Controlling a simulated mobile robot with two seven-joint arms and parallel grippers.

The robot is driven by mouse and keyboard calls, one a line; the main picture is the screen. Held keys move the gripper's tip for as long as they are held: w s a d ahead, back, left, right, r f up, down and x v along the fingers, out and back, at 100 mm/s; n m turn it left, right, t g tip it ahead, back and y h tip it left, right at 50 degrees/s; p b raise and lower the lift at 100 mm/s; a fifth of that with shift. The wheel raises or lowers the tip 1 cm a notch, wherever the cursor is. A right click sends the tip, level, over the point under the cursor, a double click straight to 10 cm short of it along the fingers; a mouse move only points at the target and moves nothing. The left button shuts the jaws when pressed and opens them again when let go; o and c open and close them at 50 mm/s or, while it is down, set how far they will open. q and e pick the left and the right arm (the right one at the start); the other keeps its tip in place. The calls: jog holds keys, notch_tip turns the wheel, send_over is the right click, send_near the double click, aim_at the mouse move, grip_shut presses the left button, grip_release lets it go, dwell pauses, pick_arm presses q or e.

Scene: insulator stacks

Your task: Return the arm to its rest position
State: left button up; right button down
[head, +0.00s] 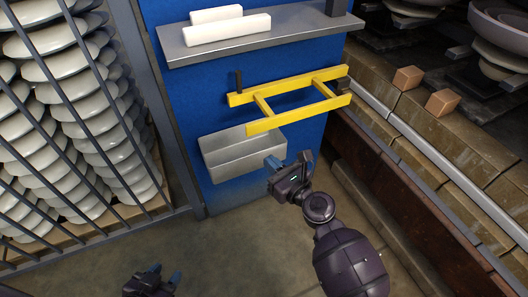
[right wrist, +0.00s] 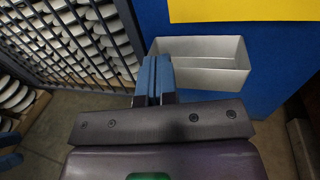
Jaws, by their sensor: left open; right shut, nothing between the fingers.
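My right arm reaches in from the lower right in the head view. Its gripper (head: 275,163) is in front of the lower right part of a grey metal bin on the blue panel. The right wrist view shows its two blue fingers (right wrist: 153,78) pressed together with nothing between them, overlapping the left end of the bin (right wrist: 228,50). My left gripper (head: 165,275) is low at the bottom edge of the head view, open and empty above the floor. Most of the left arm is out of view.
The grey bin (head: 240,152) looks empty. Above it a yellow ladder-like frame (head: 290,97) hangs on the blue panel (head: 180,80), below a shelf (head: 290,27) with white blocks (head: 228,29). Caged insulator stacks (head: 70,110) stand left; a brick ledge (head: 440,150) runs right.

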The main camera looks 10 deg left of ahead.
jog(key=v, duration=0.3)
jog(key=shift+s, duration=0.45)
jog(key=s+d+n+t+h+p, duration=0.15)
jog(key=d+n+h, duration=0.25)
jog(key=d+n, duration=0.65)
jog(key=s+d+n+t+h+p, duration=0.1)
jog(key=s+d+n+h, duration=0.4)
jog(key=n, duration=1)
jog(key=s+d+f+n+g+h+p, duration=0.1)
jog(key=s+d+f+h, duration=0.1)
jog(key=s+d, duration=0.6)
jog(key=s+d+f+n+g+h+p, duration=0.1)
jog(key=s+d+f, duration=0.3)
jog(key=s+d, duration=0.4)
jog(key=s+g+h+p, duration=0.1)
jog(key=s, duration=0.2)
jog(key=shift+d+f+h, duration=0.3)
jog(key=shift+d, duration=0.05)
